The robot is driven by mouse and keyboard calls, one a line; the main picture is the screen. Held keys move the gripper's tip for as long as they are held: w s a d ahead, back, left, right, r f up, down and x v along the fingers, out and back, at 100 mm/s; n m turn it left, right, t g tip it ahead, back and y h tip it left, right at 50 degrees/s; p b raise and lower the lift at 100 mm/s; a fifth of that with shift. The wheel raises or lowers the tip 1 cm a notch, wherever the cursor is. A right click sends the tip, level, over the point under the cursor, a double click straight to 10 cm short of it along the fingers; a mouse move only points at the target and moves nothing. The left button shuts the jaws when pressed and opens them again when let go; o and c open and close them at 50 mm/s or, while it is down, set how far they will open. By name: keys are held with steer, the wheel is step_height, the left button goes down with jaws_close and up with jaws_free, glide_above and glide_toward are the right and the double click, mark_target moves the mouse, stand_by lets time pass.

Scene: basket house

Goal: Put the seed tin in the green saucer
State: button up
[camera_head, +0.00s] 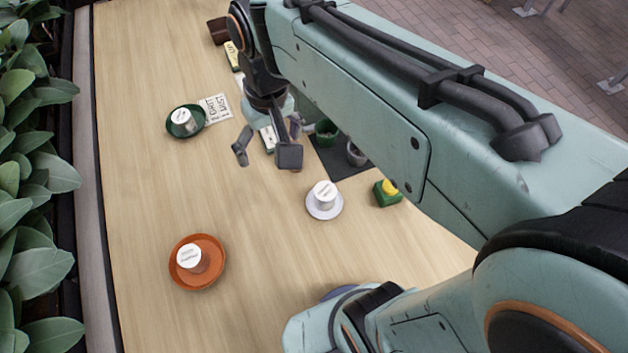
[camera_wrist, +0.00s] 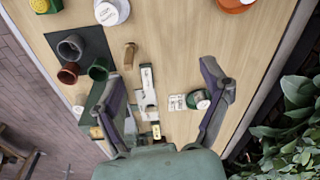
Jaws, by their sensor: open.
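The green saucer (camera_head: 171,131) lies at the upper left of the table in the head view and holds a white-topped tin (camera_head: 183,117). The wrist view shows this tin (camera_wrist: 203,97) beside my right finger. Similar white tins stand in a white saucer (camera_head: 323,213) at the centre and an orange saucer (camera_head: 217,277) at the lower left. Their labels are too small to read, so I cannot tell which is the seed tin. My gripper (camera_head: 265,155) is open and empty above the table, between the green and white saucers. It also shows in the wrist view (camera_wrist: 160,72).
A dark mat (camera_head: 345,169) with several pots lies right of my gripper. A green block with a yellow top (camera_head: 387,193) stands nearby. A printed card (camera_head: 215,107) lies beside the green saucer. Plants (camera_head: 35,180) line the left edge. The left middle table is clear.

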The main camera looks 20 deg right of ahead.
steer(key=s+d+f+m+g, duration=0.1)
steer(key=s+f, duration=0.2)
steer(key=s, duration=1.1)
steer(key=shift+d, duration=0.4)
